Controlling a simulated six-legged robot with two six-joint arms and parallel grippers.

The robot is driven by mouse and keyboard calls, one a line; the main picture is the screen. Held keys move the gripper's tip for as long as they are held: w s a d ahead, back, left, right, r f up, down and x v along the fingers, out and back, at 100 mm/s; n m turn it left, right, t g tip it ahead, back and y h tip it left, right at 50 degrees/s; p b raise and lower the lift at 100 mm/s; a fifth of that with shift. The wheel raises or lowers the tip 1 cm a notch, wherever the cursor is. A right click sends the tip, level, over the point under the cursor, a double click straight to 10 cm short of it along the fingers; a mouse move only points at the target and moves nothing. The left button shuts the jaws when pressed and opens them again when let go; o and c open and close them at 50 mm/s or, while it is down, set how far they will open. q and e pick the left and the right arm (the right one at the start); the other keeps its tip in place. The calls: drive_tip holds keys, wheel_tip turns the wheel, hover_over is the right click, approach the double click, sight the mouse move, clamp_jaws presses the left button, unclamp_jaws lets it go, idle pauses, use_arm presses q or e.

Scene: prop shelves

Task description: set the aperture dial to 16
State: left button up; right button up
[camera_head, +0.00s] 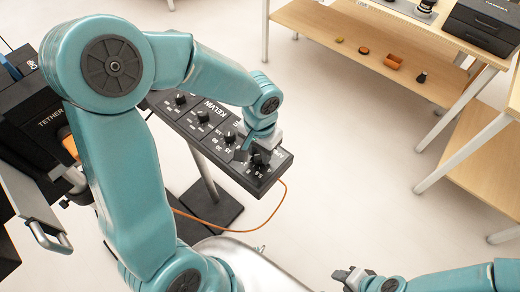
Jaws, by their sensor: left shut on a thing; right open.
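A long dark control panel (190,122) on a stand carries several black dials in a row, with white lettering and numbers. "KELVIN" is readable near the middle. My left gripper (257,150) is over the right end of the panel, shut on the black knob of the end dial (262,160). The gripper hides part of this dial and its lettering, so I cannot read its setting. My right gripper (347,279) is open and empty at the bottom edge, well apart from the panel.
An orange cable (278,205) runs from the panel's right end down to the floor. Wooden shelves (345,40) with small props and a black case (483,22) stand at upper right. White floor lies clear between.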

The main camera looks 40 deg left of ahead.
sight(259, 155)
use_arm(q)
drive_tip(key=shift+s, duration=0.1)
drive_tip(key=m, duration=0.3)
drive_tip(key=shift+m, duration=0.4)
drive_tip(key=shift+r+m, duration=0.1)
drive_tip(key=shift+m, duration=1.8)
drive_tip(key=o, duration=1)
drive_tip(key=shift+o, duration=0.2)
wheel_tip(259, 155, up, 16)
drive_tip(key=p, duration=0.1)
drive_tip(key=shift+r, duration=0.2)
